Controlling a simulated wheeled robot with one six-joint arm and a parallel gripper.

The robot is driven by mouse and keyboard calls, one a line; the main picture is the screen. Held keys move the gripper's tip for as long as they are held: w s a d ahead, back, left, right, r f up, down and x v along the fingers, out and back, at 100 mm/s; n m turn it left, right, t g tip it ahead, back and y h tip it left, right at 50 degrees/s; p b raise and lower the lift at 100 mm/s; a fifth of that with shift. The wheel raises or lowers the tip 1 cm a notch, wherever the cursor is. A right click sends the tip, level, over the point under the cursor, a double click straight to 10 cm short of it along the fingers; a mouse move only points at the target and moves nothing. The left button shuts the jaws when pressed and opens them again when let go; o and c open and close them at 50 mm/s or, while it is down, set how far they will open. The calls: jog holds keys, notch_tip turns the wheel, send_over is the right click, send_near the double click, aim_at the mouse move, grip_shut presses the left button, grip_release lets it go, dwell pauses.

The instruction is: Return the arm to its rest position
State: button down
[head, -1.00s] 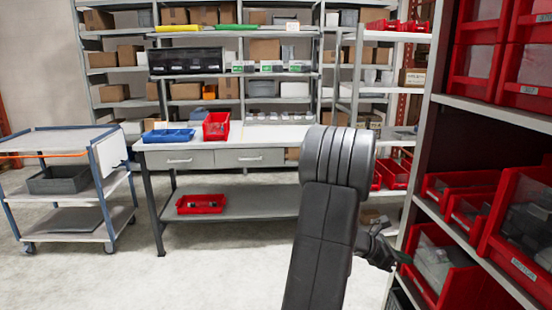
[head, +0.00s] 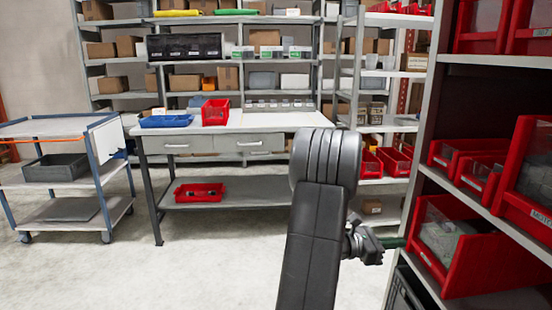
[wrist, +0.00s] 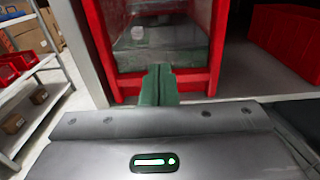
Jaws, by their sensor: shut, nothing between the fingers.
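My gripper (head: 394,242) is at the right in the head view, beside the shelf rack, with my dark arm in front of it. In the wrist view its green fingertips (wrist: 158,85) are together, with nothing between them. They point at the front of a red bin (wrist: 163,84), which holds grey, clear-looking packs (wrist: 160,45). The same red bin shows in the head view (head: 470,265) just right of the fingertips. I cannot tell whether the fingertips touch its front edge.
The rack's grey upright (head: 425,130) and shelves with several red bins stand close on the right. A workbench (head: 250,125) with a blue tray (head: 166,121) and a red bin (head: 215,112) is ahead. A trolley (head: 68,175) stands left. The floor (head: 200,265) between is clear.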

notch_tip(320, 180, down, 6)
jog(key=a+h+b, duration=0.1)
jog(key=h+b, duration=0.3)
jog(key=b, duration=0.6)
jog(key=shift+f+t, duration=0.2)
jog(key=shift+t, duration=0.1)
jog(key=shift+a+r, duration=0.1)
